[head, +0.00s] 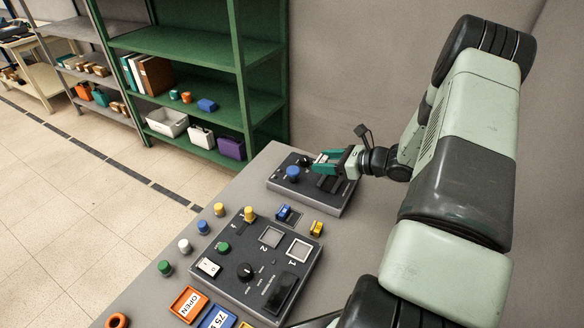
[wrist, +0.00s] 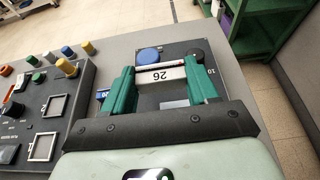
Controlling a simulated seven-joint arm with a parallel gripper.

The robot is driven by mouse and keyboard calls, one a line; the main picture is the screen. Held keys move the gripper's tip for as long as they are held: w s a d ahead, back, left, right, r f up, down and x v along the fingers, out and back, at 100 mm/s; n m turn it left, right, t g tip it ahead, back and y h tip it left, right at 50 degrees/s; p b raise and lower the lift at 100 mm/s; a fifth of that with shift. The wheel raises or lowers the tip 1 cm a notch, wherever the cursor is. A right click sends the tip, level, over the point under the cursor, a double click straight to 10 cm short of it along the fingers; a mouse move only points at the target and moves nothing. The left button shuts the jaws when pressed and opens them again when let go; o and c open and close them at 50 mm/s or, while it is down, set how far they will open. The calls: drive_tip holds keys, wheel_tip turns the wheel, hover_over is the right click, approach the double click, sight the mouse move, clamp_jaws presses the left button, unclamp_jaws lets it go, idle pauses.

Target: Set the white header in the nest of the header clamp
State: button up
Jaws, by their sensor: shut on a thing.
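The white header (wrist: 160,77), marked 26, is held between the green fingers of my gripper (wrist: 160,86) in the wrist view. My gripper (head: 328,160) is above the far dark panel (head: 306,197), which has a blue knob (head: 292,174). That panel (wrist: 215,93) also shows behind the fingers in the wrist view, with the blue knob (wrist: 149,55) beyond the header. The clamp's nest is mostly hidden by my gripper and the header. I cannot tell whether the header touches it.
A nearer panel (head: 225,280) has two square frames, a black knob and buttons. A blue header (head: 285,212) and a yellow header (head: 316,228) lie between the panels. Several coloured pegs, with a white one (head: 184,246), stand left. A green shelf (head: 200,100) stands behind.

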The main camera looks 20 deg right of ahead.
sight(327, 161)
drive_tip(key=d, duration=0.3)
drive_tip(key=shift+s+f, duration=0.1)
drive_tip(key=shift+s, duration=0.25)
drive_tip(key=shift+d+f, duration=0.1)
drive_tip(key=shift+f, duration=2.7)
drive_tip(key=shift+f, duration=0.5)
drive_tip(key=o, duration=1.3)
drive_tip(key=shift+r, duration=3.45)
